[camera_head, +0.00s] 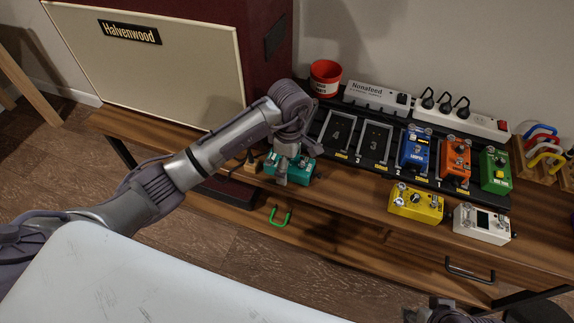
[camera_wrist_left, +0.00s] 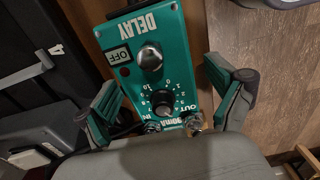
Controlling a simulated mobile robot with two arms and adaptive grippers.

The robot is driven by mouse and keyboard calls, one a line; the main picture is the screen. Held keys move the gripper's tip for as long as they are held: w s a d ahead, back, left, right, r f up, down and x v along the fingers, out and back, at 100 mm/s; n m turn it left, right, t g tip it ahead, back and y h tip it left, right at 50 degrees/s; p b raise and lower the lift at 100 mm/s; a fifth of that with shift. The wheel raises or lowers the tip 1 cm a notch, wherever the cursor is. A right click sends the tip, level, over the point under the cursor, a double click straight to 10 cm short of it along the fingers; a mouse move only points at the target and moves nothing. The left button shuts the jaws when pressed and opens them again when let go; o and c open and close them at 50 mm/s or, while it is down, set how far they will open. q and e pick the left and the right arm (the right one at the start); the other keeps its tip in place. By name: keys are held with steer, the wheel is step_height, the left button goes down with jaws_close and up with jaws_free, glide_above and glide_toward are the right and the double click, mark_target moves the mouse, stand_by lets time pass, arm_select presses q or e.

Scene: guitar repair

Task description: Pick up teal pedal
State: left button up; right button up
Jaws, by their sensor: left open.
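The teal pedal (camera_head: 301,168) stands on the wooden bench, left of the pedalboard, partly hidden by my left gripper (camera_head: 290,172). In the left wrist view the teal pedal (camera_wrist_left: 150,75) shows its "DELAY" label, a footswitch, a black knob and metal jacks. My left gripper (camera_wrist_left: 165,95) is open there, with one finger on each side of the pedal. Whether the fingers touch it I cannot tell. Part of my right gripper (camera_head: 440,312) shows at the bottom edge of the head view, away from the pedal; its fingers are not clear.
The pedalboard (camera_head: 345,157) has blue (camera_head: 415,149), orange (camera_head: 456,158) and green (camera_head: 494,170) pedals and empty numbered slots. A yellow pedal (camera_head: 416,203) and a white pedal (camera_head: 482,224) stand in front. A Halvenwood amplifier (camera_head: 150,65) is behind my left arm. A red cup (camera_head: 325,78) stands behind the board.

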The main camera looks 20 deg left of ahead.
arm_select(q)
steer(key=c, duration=1.5)
steer(key=shift+r, duration=0.1)
steer(key=shift+c, duration=0.2)
